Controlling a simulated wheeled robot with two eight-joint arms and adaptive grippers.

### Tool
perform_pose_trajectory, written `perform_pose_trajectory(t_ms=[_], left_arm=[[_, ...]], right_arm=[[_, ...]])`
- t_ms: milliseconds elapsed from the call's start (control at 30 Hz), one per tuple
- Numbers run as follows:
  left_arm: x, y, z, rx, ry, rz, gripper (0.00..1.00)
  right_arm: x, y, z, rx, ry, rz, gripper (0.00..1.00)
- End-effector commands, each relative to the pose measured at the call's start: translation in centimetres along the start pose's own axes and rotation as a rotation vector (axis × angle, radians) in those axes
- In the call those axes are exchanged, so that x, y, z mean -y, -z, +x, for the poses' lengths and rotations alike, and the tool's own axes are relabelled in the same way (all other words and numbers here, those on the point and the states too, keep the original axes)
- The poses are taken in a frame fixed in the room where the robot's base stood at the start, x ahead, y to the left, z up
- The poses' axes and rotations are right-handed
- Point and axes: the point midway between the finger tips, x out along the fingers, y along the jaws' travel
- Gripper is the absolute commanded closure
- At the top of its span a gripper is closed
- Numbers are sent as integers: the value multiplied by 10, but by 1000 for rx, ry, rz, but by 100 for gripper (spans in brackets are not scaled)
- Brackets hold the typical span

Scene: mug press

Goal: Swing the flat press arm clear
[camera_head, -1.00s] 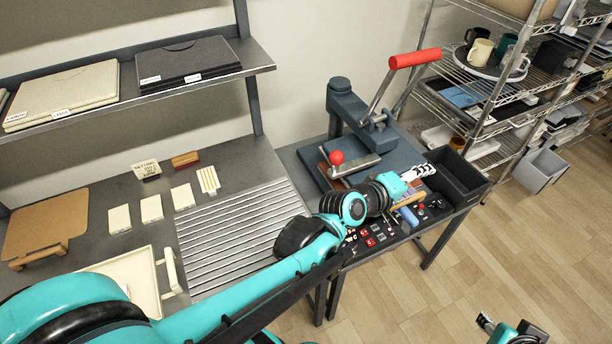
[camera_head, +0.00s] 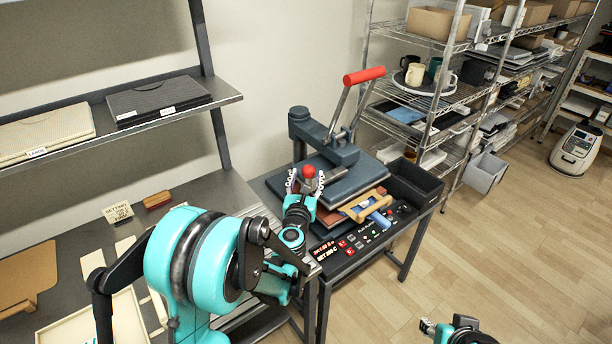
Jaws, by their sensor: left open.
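The mug press (camera_head: 340,150) is a dark blue-grey machine with a round post at its back left. A lever with a red handle (camera_head: 364,75) rises from it. The flat press arm carries a red ball knob (camera_head: 308,171) at its front end; most of this arm is hidden behind my gripper. My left gripper (camera_head: 306,182) is open, with one finger on each side of the knob; I cannot tell whether they touch it. My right gripper (camera_head: 428,326) is at the bottom edge, above the floor, small and partly cut off.
A control panel (camera_head: 365,240) is at the press's front. A wire rack (camera_head: 440,100) with mugs stands behind. A shelf (camera_head: 170,112) hangs at left.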

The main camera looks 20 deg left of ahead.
Motion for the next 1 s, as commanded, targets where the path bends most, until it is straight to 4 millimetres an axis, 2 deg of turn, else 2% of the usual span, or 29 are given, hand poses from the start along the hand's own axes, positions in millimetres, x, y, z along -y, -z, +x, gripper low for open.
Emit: perform_pose_trajectory(t_ms=[100,200,500,567,700,733,1000], left_arm=[[0,1,16,0,1,1,44],[0,0,24,0,1,2,44],[0,0,27,0,1,3,44],[0,0,26,0,1,3,57],[0,0,26,0,1,3,94],[0,0,26,0,1,3,100],[6,0,28,0,-9,3,100]], right_arm=[[0,-3,4,0,0,0,60],[0,-3,4,0,0,0,60],[0,-3,4,0,0,0,60],[0,-3,4,0,0,0,60],[0,-3,4,0,0,0,60],[0,-3,4,0,0,0,60],[0,-3,4,0,0,0,60]])
